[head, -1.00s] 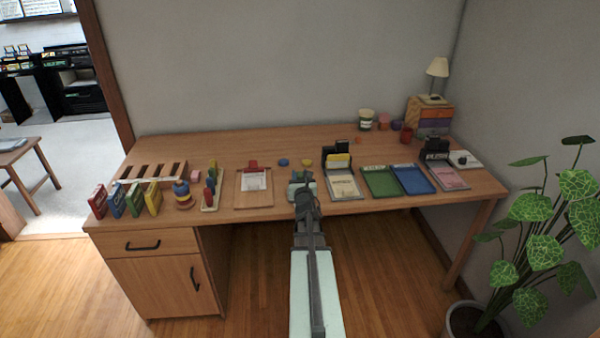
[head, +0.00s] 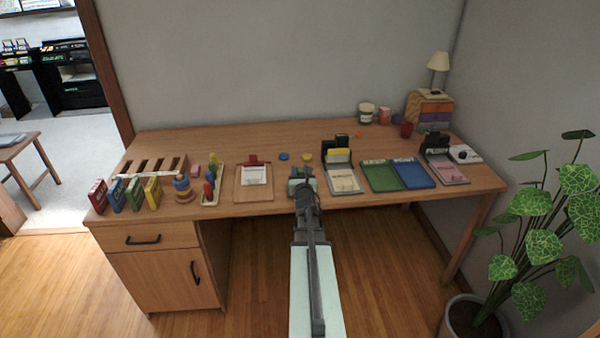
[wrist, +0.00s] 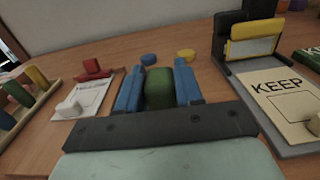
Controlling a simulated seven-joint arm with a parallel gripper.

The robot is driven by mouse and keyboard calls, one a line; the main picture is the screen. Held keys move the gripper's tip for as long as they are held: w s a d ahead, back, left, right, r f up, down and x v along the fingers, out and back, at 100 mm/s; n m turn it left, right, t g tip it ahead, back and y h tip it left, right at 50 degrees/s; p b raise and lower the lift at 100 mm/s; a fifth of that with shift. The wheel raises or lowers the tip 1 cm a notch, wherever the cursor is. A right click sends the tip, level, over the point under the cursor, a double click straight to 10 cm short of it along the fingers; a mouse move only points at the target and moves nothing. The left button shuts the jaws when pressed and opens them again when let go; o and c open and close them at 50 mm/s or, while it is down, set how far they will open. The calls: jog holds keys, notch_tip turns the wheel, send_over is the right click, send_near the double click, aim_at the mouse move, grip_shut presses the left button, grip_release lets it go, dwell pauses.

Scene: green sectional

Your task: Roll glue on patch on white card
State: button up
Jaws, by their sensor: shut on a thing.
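My gripper (wrist: 158,90) has blue fingers shut on a green, rounded object (wrist: 159,88). Its lower part is hidden behind the dark gripper body. In the head view my gripper (head: 302,177) is at the desk's front edge, between a clipboard and a stand. A white card (wrist: 90,97) lies on the brown clipboard (wrist: 60,135) with a red clip, left of my gripper. A small whitish piece (wrist: 68,108) lies on this card. Right of my gripper, a cream card (wrist: 285,100) reads KEEP and has a printed outlined rectangle. My gripper touches neither card.
The black stand (head: 336,152) with a yellow block rises behind the cream card. Blue (head: 283,156) and yellow (head: 307,157) discs lie behind my gripper. Stacking toys (head: 184,188) stand left. The back middle of the desk is clear.

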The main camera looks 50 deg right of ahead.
jog(key=shift+f, duration=0.5)
dwell(1.0)
jog(key=shift+r, duration=3.5)
jog(key=w+a+r+n+t+y, duration=0.25)
jog(key=w+a+r, duration=0.25)
jog(key=w+a, duration=0.7)
jog(key=w+a+r+n+t+y, duration=0.3)
jog(key=w+a, duration=0.5)
jog(key=a, duration=0.7)
jog(key=w+a+r+n+y, duration=0.1)
jog(key=a+r+y, duration=0.1)
jog(key=a, duration=0.9)
jog(key=w+a+r+n+y, duration=0.1)
jog(key=a+r, duration=0.3)
jog(key=a, duration=0.7)
jog(key=w+a+r+n+y, duration=0.1)
jog(key=w+a+r+y, duration=0.2)
jog(key=a, duration=0.8)
jog(key=shift+w+a+r+y, duration=0.2)
jog(key=shift+w+a+y, duration=0.1)
jog(key=shift+y, duration=0.25)
